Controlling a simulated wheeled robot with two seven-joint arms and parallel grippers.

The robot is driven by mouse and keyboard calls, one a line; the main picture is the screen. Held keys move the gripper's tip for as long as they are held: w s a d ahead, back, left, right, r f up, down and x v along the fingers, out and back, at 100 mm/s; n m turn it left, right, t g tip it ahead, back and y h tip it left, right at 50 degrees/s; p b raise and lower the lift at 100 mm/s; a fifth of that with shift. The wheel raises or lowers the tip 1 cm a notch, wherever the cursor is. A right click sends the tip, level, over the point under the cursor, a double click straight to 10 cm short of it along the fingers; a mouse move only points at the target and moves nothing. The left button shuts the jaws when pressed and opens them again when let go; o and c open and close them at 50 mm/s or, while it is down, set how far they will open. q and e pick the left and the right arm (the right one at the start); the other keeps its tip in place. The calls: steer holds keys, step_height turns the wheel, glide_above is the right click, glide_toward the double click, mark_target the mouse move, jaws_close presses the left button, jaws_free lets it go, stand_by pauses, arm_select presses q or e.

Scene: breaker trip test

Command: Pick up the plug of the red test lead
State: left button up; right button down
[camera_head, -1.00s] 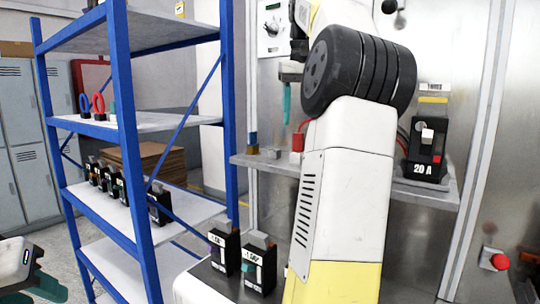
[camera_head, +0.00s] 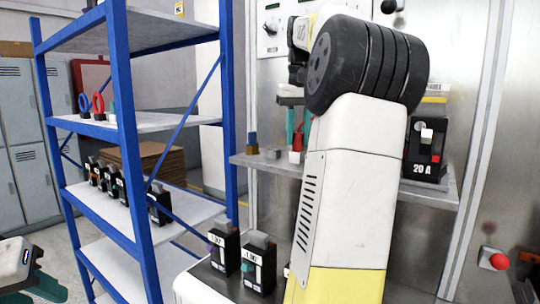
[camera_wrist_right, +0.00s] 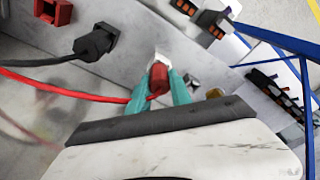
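The plug of the red test lead (camera_head: 297,156) stands on the grey ledge (camera_head: 350,184) in the head view. In the right wrist view the red plug (camera_wrist_right: 158,78) sits between the teal fingertips, its red cable running off to the left. My right gripper (camera_head: 298,128) points down over the plug, with one finger on each side. Its fingers are apart and I see no clear grip on the plug; it also shows in the right wrist view (camera_wrist_right: 160,88). My left gripper (camera_head: 34,288) is at the lower left corner, empty, its fingers apart.
A black breaker marked 20 A (camera_head: 424,152) stands on the ledge to the right. A small blue and brown piece (camera_head: 251,144) and a grey block (camera_head: 273,153) lie left of the plug. A black plug (camera_wrist_right: 95,45) is nearby. Blue shelving (camera_head: 128,140) stands at left.

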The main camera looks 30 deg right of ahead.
steer(key=shift+r, duration=0.1)
stand_by(0.4)
steer(key=shift+r, duration=1.3)
steer(key=s+a+r, duration=0.1)
steer(key=s+a, duration=0.1)
steer(key=s, duration=0.5)
steer(key=s+a+r, duration=0.1)
steer(key=s+a, duration=0.2)
steer(key=s, duration=0.5)
steer(key=shift+s, duration=0.15)
steer(key=shift+d+r, duration=0.1)
